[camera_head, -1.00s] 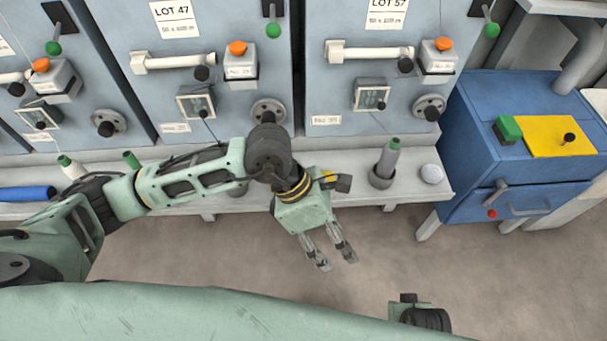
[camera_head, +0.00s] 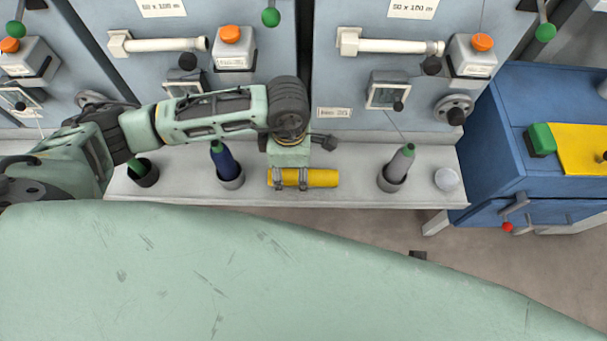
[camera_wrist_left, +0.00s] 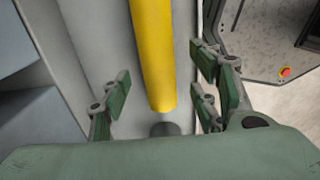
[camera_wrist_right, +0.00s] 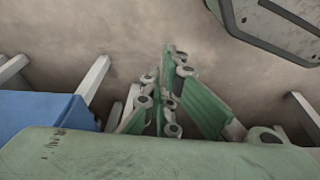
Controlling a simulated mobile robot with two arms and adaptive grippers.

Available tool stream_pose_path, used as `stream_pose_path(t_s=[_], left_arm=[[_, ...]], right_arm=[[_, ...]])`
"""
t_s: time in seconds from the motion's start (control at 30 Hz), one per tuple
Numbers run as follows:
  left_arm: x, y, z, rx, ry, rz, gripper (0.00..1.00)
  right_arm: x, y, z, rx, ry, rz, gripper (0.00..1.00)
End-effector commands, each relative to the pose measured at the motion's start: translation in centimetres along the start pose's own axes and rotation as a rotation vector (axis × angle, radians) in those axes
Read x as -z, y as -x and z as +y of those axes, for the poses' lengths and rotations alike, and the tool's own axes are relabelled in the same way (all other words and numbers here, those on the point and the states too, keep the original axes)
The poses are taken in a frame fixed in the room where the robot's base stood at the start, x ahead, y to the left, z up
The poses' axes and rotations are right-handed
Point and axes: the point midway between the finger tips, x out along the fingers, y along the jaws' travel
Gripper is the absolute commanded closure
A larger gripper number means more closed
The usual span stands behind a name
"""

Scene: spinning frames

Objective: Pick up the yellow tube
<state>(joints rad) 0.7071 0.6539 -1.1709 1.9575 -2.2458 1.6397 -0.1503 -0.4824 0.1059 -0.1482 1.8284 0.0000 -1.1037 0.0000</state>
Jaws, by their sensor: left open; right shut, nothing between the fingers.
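The yellow tube (camera_head: 322,178) lies on its side on the pale shelf (camera_head: 345,194), along the shelf's length. My left gripper (camera_head: 290,180) is over the tube, with its fingers seen against it in the head view. In the left wrist view the yellow tube (camera_wrist_left: 154,55) runs between the open green-padded fingers (camera_wrist_left: 160,95), with a gap visible on both sides. The tube's left end is partly hidden by the gripper in the head view. My right gripper (camera_wrist_right: 163,95) is shut and empty above the floor in the right wrist view.
A dark blue tube (camera_head: 222,160) and a grey tube (camera_head: 401,162) stand in holders on the shelf, either side. Machine fronts (camera_head: 260,110) rise behind the shelf, and a blue cabinet (camera_head: 500,150) stands at the right.

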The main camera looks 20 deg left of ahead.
Motion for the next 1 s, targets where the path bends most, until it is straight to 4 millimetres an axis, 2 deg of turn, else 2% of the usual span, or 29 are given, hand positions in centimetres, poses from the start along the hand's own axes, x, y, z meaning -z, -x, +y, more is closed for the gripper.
stream_pose_path(t_s=[0.1, 0.2, 0.47, 0.9, 1.0], left_arm=[[0.0, -1.9, 0.0, 0.003, 0.0, 0.001, 0.44], [-0.1, -2.7, 0.1, 0.001, -0.001, -0.001, 0.44], [-0.1, -2.8, 0.1, -0.001, -0.001, -0.001, 0.44], [-0.1, -2.8, 0.1, 0.0, -0.001, -0.001, 0.83], [-0.1, -2.8, 0.1, -0.001, -0.001, -0.002, 0.87]], right_arm=[[0.4, 0.7, 0.1, -0.001, -0.001, 0.007, 1.0], [0.7, 1.2, 0.1, -0.002, -0.001, 0.009, 1.0], [0.7, 1.4, 0.1, -0.002, -0.001, 0.009, 1.0], [0.8, 1.4, 0.1, -0.001, -0.001, 0.01, 1.0], [0.8, 1.4, 0.1, -0.001, -0.001, 0.01, 1.0]])
